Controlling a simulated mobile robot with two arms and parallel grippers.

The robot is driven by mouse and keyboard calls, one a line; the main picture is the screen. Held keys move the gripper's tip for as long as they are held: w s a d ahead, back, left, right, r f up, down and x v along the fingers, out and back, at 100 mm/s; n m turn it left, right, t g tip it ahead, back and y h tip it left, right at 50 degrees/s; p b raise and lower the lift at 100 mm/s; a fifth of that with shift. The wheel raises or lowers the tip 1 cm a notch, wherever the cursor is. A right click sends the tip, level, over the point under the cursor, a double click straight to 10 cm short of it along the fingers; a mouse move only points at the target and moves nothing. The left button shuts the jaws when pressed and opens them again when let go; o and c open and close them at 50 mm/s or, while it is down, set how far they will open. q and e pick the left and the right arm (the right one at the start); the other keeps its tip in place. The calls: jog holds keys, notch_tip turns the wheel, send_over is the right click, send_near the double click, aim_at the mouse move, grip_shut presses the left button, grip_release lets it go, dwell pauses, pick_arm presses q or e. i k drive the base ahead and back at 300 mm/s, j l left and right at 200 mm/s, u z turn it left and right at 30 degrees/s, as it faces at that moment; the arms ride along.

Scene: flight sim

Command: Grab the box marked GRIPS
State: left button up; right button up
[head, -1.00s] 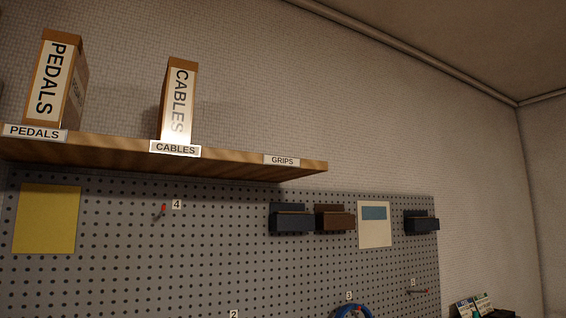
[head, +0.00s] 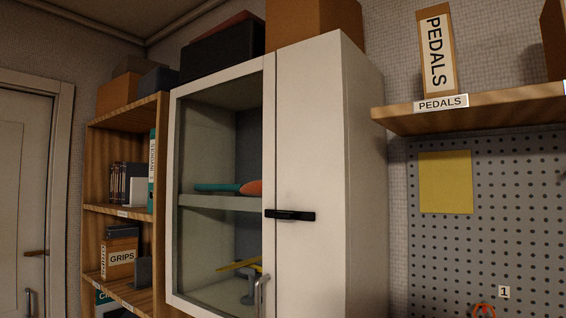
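The box marked GRIPS (head: 120,259) is a brown box with a white label. It stands on a lower shelf of the wooden bookcase (head: 124,211) at the left of the head view. A dark item lies on top of or just behind it, and a dark grey object (head: 144,272) stands at its right. Neither of my grippers is in view.
A white cabinet (head: 312,180) with a glass door and a black handle stands right of the bookcase. A wall shelf (head: 500,106) with a PEDALS box (head: 436,50) is at the right, above a pegboard (head: 480,240). A door (head: 25,190) is at far left.

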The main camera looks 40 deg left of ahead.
aim_at(119, 255)
jog(key=u, duration=0.35)
jog(key=j+u, duration=0.15)
jog(key=u, duration=0.6)
